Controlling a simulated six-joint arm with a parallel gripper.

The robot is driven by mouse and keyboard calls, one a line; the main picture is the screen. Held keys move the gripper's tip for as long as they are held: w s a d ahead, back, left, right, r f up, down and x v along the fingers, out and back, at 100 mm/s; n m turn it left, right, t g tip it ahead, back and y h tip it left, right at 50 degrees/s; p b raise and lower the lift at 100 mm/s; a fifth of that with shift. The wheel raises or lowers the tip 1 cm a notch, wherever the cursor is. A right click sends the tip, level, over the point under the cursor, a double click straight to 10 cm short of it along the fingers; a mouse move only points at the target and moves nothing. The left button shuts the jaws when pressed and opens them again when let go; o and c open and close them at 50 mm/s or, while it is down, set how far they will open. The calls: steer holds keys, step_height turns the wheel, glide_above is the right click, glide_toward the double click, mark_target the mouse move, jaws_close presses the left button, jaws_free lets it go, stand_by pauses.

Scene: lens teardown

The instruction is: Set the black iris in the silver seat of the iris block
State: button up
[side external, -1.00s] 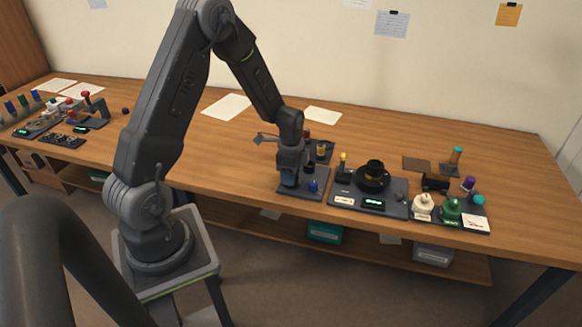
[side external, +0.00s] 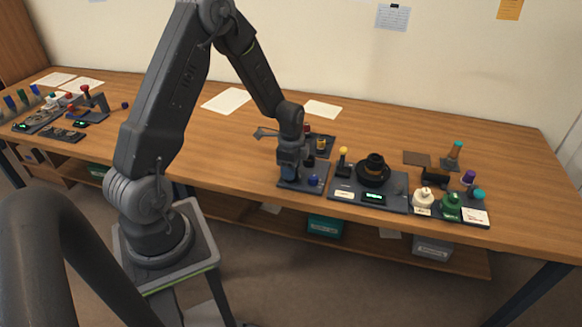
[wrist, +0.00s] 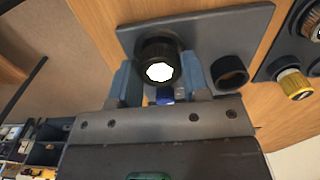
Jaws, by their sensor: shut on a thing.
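My gripper (side external: 288,177) is low over the dark block (side external: 315,188) near the front of the bench. In the wrist view my blue-grey fingers (wrist: 160,88) are shut around a black ring (wrist: 151,46), which looks like the black iris. A bright white disc shows in the ring's opening; I cannot tell whether it is the silver seat. The dark block also shows in the wrist view (wrist: 208,35), behind the ring. I cannot tell whether ring and block touch. My fingers hide the ring in the side view.
A blue knob (side external: 313,181) is just right of my gripper. A second black ring (wrist: 230,72) stands beside the fingers. A dark board (side external: 340,205) with a large black lens part (side external: 374,170) lies to the right. White (side external: 424,201) and green (side external: 450,208) bottles stand farther right.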

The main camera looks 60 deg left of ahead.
steer(key=shift+f, duration=0.5)
stand_by(0.3)
steer(key=o, duration=1.4)
steer(key=shift+r, duration=3.5)
steer(key=s+d+r+n+t, duration=0.2)
steer(key=s+d+r+n, duration=0.15)
steer(key=d+r, duration=0.45)
steer(key=s+d+r+n+t, duration=0.2)
steer(key=s+d+r, duration=0.35)
steer(key=r, duration=0.45)
steer(key=s+d+r+n, duration=0.1)
steer(key=s, duration=0.1)
steer(key=s+d+r+n+t, duration=0.1)
steer(key=s+d, duration=0.1)
steer(key=s, duration=0.1)
steer(key=s+d+r+n, duration=0.1)
steer(key=s, duration=0.1)
steer(key=shift+s+d+n+t, duration=0.25)
steer(key=shift+d+t, duration=0.05)
steer(key=shift+d, duration=0.1)
